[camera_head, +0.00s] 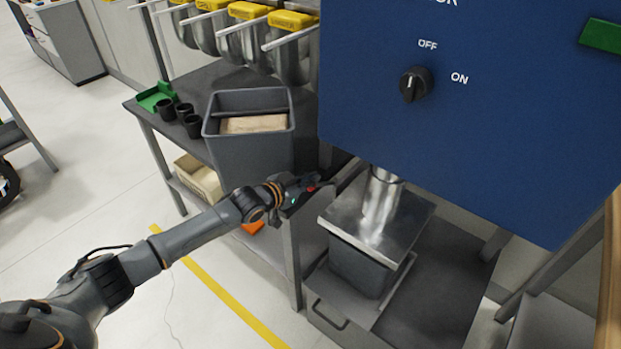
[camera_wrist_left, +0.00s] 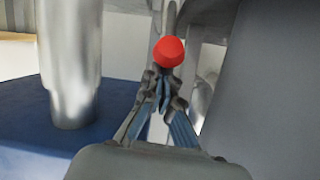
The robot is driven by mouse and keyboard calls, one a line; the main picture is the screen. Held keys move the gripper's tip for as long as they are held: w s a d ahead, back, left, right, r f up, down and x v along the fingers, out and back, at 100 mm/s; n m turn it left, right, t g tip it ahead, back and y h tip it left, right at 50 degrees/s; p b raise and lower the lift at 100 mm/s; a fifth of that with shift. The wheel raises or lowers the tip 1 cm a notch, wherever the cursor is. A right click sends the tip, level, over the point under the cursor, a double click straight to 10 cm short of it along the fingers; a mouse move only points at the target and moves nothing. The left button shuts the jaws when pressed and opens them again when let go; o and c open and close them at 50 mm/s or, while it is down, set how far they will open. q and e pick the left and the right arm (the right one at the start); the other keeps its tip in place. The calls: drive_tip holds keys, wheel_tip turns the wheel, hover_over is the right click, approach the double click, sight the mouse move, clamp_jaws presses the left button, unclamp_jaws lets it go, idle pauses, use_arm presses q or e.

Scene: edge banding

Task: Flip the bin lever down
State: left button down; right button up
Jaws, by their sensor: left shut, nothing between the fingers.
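The bin (camera_head: 358,268) is a dark grey box under a shiny metal lid, below the blue cabinet. A metal pipe (camera_head: 381,200) meets the lid; a metal pipe also shows in the left wrist view (camera_wrist_left: 68,60). The lever's red round knob (camera_wrist_left: 169,51) is right at the tips of my left gripper (camera_wrist_left: 164,84) in that view; I cannot tell whether they touch. In the head view my left gripper (camera_head: 312,183) is beside the bin's left side, near a small red spot. Its fingers are together and empty. My right gripper is out of view.
The blue cabinet (camera_head: 470,130) with an OFF/ON knob (camera_head: 416,83) hangs above the bin. A grey open bin (camera_head: 250,150) and black cups (camera_head: 185,113) stand on the dark table at left. Open floor lies at lower left.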

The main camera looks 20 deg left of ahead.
use_arm(q)
drive_tip(key=shift+s, duration=0.1)
use_arm(e)
drive_tip(key=shift+f, duration=0.1)
